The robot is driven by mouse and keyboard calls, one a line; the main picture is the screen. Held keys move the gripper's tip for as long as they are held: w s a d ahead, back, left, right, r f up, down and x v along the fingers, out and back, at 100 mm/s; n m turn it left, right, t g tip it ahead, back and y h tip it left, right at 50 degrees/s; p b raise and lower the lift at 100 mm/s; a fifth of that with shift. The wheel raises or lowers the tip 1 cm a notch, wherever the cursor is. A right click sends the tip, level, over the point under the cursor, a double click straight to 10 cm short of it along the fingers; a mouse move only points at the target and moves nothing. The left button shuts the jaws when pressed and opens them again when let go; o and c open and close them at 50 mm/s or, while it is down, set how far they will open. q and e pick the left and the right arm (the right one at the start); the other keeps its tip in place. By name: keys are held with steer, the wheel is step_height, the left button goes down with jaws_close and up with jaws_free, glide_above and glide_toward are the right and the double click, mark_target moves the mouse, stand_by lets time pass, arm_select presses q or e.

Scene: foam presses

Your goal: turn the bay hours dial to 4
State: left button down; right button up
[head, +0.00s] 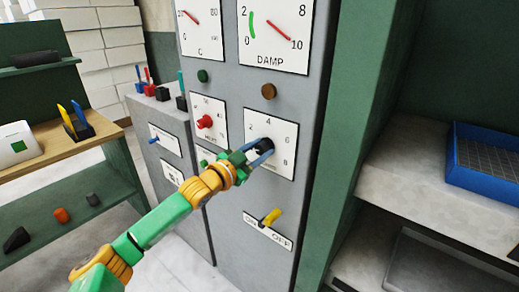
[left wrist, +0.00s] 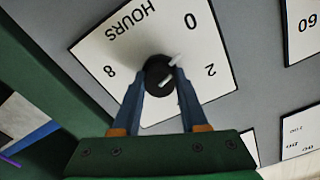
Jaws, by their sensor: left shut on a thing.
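The hours dial is a white plate (head: 284,131) on the grey panel, with a black knob (head: 266,146) at its middle. The head view shows 2, 4, 6 and 8 around it. My left gripper (head: 257,151) is shut on the knob. In the left wrist view the plate (left wrist: 95,50) appears turned, with HOURS, 0, 2 and 8 visible. The two blue fingers (left wrist: 159,86) hold the black knob (left wrist: 157,69) between them. A white mark on the knob seems to lie toward the side between 0 and 2; its exact reading is unclear. My right gripper is not visible.
A yellow ON/OFF lever (head: 270,217) is below the dial. A red knob (head: 205,122) on another plate is to its left, and a brown button (head: 268,91) is above. A blue tray (head: 480,185) is on the right shelf.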

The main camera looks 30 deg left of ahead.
arm_select(q)
steer(key=m, duration=0.5)
steer(key=shift+m+p, duration=0.3)
steer(key=shift+p, duration=0.1)
steer(key=m, duration=0.9)
steer(key=shift+f+m+p, duration=0.1)
steer(key=shift+m+p, duration=0.25)
steer(key=shift+m, duration=0.05)
steer(key=m, duration=0.5)
steer(key=shift+m, duration=0.4)
steer(key=shift+f, duration=0.1)
steer(key=shift+c, duration=2.2)
jaws_free()
